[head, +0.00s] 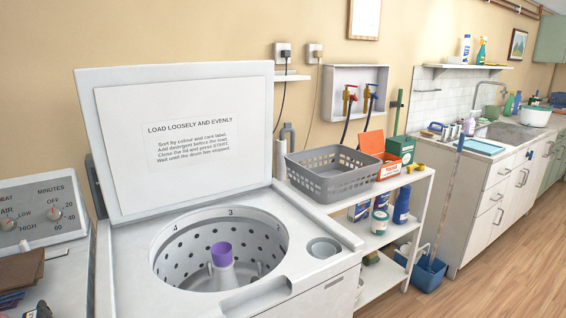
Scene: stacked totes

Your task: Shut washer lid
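The white top-loading washer (330,268) stands at the lower left of the middle in the head view. Its lid (180,175) is raised and leans slightly back, with a printed loading notice on its inner face. The round drum opening (190,258) is uncovered and shows a perforated wall and a central post with a purple cap (222,254). I see no laundry in the visible part of the drum. Neither of my grippers is in view.
A grey basket (330,180) and boxes sit on a white shelf unit (400,205) right of the washer. A dryer-like control panel (42,215) with dark folded cloth stands at left. A mop and blue bucket (428,272) stand by the sink cabinet. Wooden floor is clear at lower right.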

